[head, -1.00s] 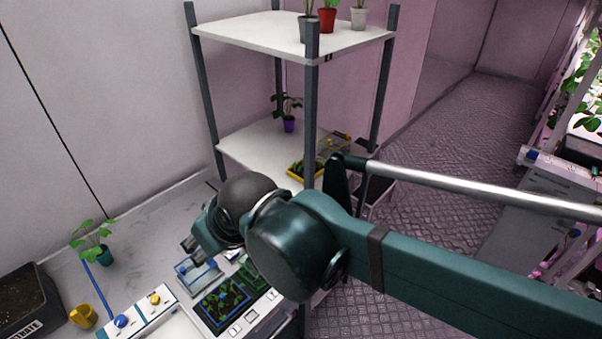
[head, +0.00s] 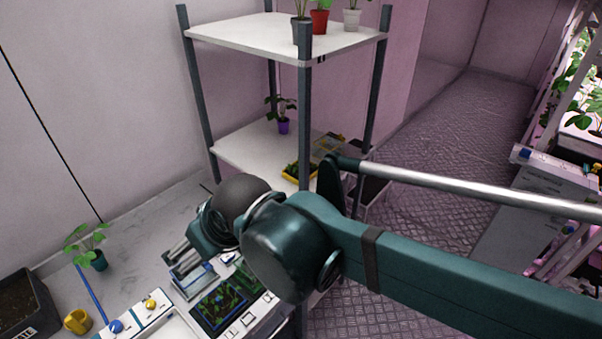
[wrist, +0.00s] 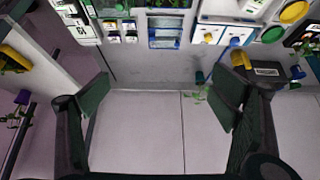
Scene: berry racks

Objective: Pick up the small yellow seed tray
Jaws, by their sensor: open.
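The small yellow seed tray (head: 291,176) holds green seedlings. It sits on the lower visible shelf of the rack, partly hidden behind the front post. In the wrist view a yellow tray with green in it, likely the same one (wrist: 15,57), shows at the far left edge. My gripper (head: 178,260) is over the bench in the head view, left of the rack and apart from the tray. In the wrist view my gripper (wrist: 163,95) has its two fingers wide apart with nothing between them.
The rack post (head: 304,120) stands between my arm and the tray. A purple pot (head: 284,127) with a plant shares the shelf (head: 240,150).

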